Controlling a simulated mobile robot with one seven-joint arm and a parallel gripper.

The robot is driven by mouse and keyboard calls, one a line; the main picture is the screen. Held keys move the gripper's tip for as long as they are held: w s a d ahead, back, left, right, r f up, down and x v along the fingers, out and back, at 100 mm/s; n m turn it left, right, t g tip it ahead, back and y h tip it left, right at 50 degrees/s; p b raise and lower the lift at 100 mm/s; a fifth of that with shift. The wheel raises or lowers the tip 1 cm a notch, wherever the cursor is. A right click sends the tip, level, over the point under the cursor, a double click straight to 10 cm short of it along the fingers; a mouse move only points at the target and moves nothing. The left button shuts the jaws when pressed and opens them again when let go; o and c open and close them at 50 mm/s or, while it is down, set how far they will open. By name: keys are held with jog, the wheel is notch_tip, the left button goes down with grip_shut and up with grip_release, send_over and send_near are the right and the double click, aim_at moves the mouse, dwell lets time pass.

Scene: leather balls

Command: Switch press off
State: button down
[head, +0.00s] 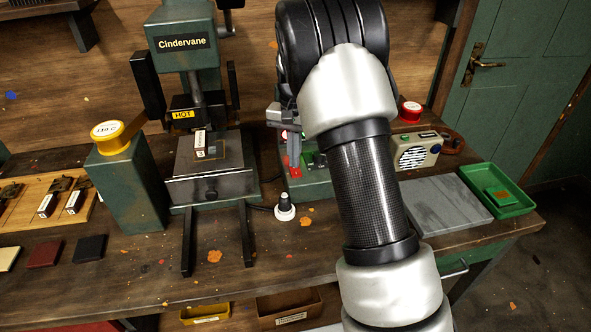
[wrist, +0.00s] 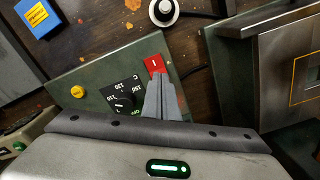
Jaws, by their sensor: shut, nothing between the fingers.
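The green press marked Cindervane (head: 181,40) stands left of my arm in the head view. Its control box (head: 318,185) sits to its right, partly hidden by my arm. In the wrist view the box has a red switch (wrist: 154,64) near one edge, a black dial (wrist: 123,98) and a small amber lamp (wrist: 77,91). My gripper (wrist: 159,77) is shut and empty, its fingertips right at the red switch. I cannot tell whether they touch it. In the head view the gripper (head: 293,152) is above the red switch (head: 294,171).
A green post with a yellow cap (head: 126,180) is left of the press. A radio (head: 415,150), a grey slab (head: 445,212) and a green tray (head: 515,207) lie to the right. The front bench has free room.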

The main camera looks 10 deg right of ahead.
jog(key=shift+f, duration=0.2)
notch_tip(320, 180, up, 7)
jog(key=p, duration=0.5)
dwell(0.4)
jog(key=shift+r, duration=0.1)
